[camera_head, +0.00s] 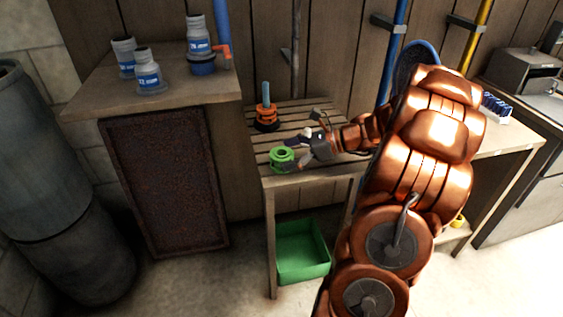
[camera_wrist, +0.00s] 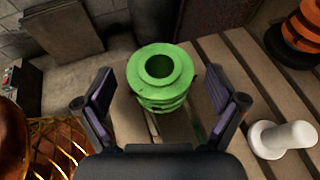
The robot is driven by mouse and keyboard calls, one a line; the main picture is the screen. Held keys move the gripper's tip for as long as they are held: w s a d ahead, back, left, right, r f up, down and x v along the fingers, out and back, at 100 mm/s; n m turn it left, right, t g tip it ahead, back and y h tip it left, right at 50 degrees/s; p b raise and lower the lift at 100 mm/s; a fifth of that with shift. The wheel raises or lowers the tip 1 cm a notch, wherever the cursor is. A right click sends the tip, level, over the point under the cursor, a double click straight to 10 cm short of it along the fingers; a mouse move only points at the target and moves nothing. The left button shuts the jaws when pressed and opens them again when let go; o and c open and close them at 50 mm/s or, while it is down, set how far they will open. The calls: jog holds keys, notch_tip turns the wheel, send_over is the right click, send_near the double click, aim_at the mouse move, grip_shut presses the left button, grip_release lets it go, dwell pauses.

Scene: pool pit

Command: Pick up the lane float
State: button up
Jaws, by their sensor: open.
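The lane float appears to be a green, ribbed cylinder with a hole through its top (camera_head: 282,160). It stands upright on the slatted bench (camera_head: 315,108), near its front left corner. In the wrist view the green float (camera_wrist: 163,75) lies ahead between the two fingers. My gripper (camera_head: 289,154) reaches in from the right at the float, fingers spread and empty. In the wrist view my gripper (camera_wrist: 160,84) shows a finger on each side, with gaps to the float. I cannot tell exactly how far the fingertips reach along it.
Orange rings on a dark base with a blue post (camera_head: 266,112) stand behind the float. A white knobbed piece (camera_wrist: 283,139) lies close right of the gripper. A green bin (camera_head: 302,252) sits below the bench. Several bottles (camera_head: 148,75) stand on the left cabinet.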

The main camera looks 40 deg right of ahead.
jog(key=shift+x, duration=0.9)
jog(key=c, duration=1.2)
jog(key=shift+r, duration=0.1)
jog(key=shift+c, duration=0.2)
notch_tip(320, 180, up, 4)
jog(key=shift+p, duration=0.55)
jog(key=s+d, duration=0.1)
jog(key=s, duration=1.5)
jog(key=shift+d+r+p, duration=0.4)
jog(key=shift+p, duration=0.05)
jog(key=shift+r+p, duration=0.15)
jog(key=shift+p, duration=0.25)
